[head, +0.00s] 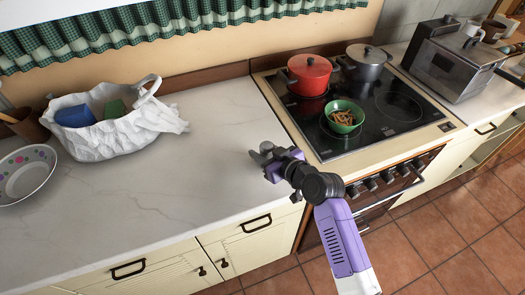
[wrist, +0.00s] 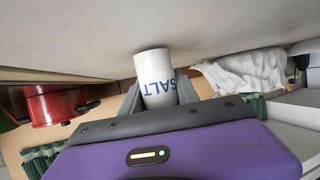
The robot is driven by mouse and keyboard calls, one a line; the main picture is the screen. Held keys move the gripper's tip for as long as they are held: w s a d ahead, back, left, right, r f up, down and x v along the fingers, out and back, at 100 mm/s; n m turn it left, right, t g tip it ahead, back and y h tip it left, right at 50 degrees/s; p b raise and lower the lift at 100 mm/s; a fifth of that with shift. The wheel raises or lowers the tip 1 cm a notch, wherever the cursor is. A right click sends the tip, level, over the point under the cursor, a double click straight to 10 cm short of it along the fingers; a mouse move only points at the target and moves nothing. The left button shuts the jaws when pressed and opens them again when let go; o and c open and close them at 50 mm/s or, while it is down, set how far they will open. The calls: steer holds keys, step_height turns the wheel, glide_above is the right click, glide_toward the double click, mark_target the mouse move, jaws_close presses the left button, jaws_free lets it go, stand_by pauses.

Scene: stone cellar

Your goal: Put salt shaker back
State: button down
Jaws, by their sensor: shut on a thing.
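The salt shaker (wrist: 157,78) is a white cylinder with blue SALT lettering, which appears upside down in the wrist view. My gripper (wrist: 160,92) is shut on it, with one grey finger on each side. In the head view my gripper (head: 263,156) is over the right part of the white counter, left of the stove. The shaker cannot be made out there, hidden by the gripper or lost against the pale counter. The shaker's far end is close to the counter surface in the wrist view; I cannot tell whether they touch.
The counter (head: 205,165) is clear around my gripper. A white bag (head: 120,135) and a bowl (head: 25,175) are at left. The stove (head: 385,115) at right bears a red pot (head: 309,75), a grey pot (head: 366,62) and a green bowl (head: 343,124). A toaster oven (head: 455,65) stands beyond.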

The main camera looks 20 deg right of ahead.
steer(key=shift+f, duration=0.2)
steer(key=shift+f, duration=0.1)
steer(key=c, duration=0.9)
jaws_free()
steer(key=shift+r, duration=0.25)
steer(key=b+v, duration=0.1)
steer(key=v, duration=1.1)
steer(key=shift+b, duration=0.35)
